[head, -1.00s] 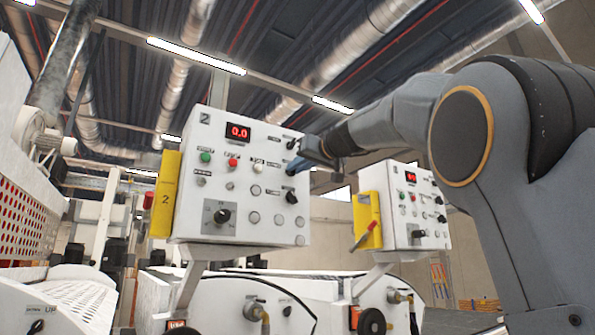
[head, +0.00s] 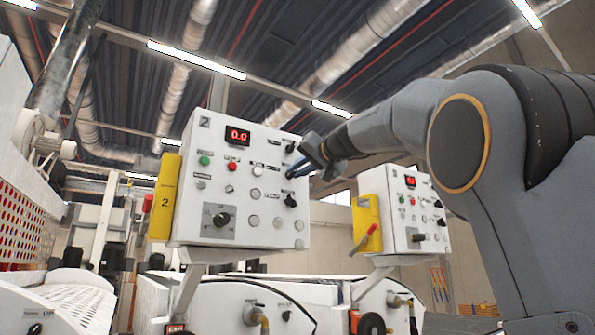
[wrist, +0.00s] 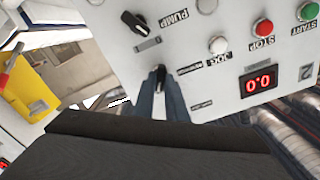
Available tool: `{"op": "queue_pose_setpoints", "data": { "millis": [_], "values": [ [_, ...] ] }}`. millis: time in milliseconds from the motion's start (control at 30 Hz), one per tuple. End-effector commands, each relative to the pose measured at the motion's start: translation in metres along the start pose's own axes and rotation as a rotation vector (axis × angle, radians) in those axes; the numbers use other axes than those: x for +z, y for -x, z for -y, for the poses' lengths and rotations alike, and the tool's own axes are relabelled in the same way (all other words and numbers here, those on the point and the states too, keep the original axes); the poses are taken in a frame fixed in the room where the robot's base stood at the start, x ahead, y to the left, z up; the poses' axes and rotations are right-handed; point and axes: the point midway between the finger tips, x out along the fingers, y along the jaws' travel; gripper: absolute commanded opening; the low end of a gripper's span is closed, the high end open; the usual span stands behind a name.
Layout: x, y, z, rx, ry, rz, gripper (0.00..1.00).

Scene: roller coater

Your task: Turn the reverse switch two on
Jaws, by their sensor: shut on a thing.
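The white control panel marked 2 (head: 232,172) hangs in the middle of the head view, with a red 0.0 display. It fills the upper part of the wrist view, upside down. My gripper (head: 291,174) reaches its right side from the right. In the wrist view, my gripper's blue fingers (wrist: 160,82) are closed around a small dark switch knob (wrist: 160,72) on the panel, beside a label that seems to read REVERSE. The fingers hide most of this knob, so its exact position cannot be told.
A black PUMP knob (wrist: 133,22) sits close to the fingers. Another black knob (head: 291,147) is above them in the head view. A second panel (head: 407,208) with a yellow holder (head: 367,222) stands behind on the right.

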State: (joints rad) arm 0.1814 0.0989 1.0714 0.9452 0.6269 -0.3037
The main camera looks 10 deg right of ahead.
Motion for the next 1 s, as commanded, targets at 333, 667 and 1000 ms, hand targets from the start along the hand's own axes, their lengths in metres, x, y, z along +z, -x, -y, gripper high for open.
{"op": "queue_pose_setpoints", "data": {
  "millis": [333,667,1000],
  "values": [
    [-0.001,0.0,0.0,0.0,-0.001,-0.002,0.3],
    [0.0,0.004,0.0,0.0,0.0,-0.002,0.3],
    [0.001,0.054,-0.002,0.001,0.001,-0.003,0.3]
  ]
}}
